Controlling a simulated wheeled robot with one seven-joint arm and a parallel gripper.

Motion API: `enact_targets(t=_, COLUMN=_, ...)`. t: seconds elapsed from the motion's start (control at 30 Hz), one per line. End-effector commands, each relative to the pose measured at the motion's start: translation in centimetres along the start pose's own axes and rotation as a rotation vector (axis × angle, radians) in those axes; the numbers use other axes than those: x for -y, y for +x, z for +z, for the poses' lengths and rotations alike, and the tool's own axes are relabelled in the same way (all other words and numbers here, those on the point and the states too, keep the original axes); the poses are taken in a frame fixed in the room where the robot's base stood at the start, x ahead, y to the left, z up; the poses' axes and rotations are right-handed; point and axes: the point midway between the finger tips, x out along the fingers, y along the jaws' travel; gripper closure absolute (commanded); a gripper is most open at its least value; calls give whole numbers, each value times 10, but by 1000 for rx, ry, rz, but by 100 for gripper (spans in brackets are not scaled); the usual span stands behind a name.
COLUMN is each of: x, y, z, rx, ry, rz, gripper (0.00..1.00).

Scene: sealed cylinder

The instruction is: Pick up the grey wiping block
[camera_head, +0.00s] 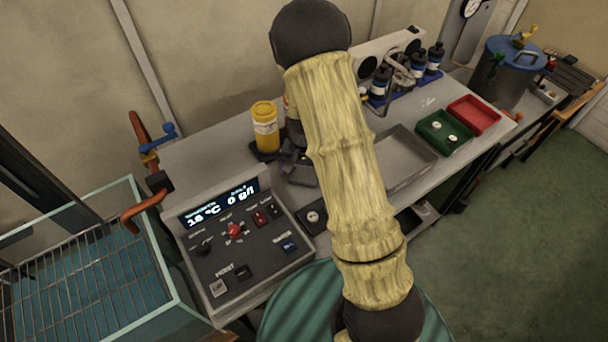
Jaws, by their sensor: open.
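I cannot make out the grey wiping block; my arm covers the middle of the bench, and the block may be hidden there. Dark parts of my gripper (298,165) show at the left edge of my arm, low over the bench, just right of the yellow bottle. The gripper is open; its fingertips are partly hidden, and I see nothing held in it.
The grey bench (200,160) carries a yellow-capped bottle (265,130), a control panel (245,240), a shallow grey tray (408,165), a green tray (440,148) and a red tray (475,113). Dark bottles (418,65) stand behind. A wire-topped tank (150,255) is left.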

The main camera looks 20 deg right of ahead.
Motion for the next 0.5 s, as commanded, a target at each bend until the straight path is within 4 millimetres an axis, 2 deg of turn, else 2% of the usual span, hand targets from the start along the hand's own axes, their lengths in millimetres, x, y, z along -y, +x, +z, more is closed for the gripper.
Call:
enact_targets(t=0.37, x=0, y=0, z=0, rx=0, ry=0, rz=0, gripper=0)
enact_targets(t=0.4, x=0, y=0, z=0, rx=0, ry=0, rz=0, gripper=2)
enact_targets(t=0.5, x=0, y=0, z=0, rx=0, ry=0, rz=0, gripper=22)
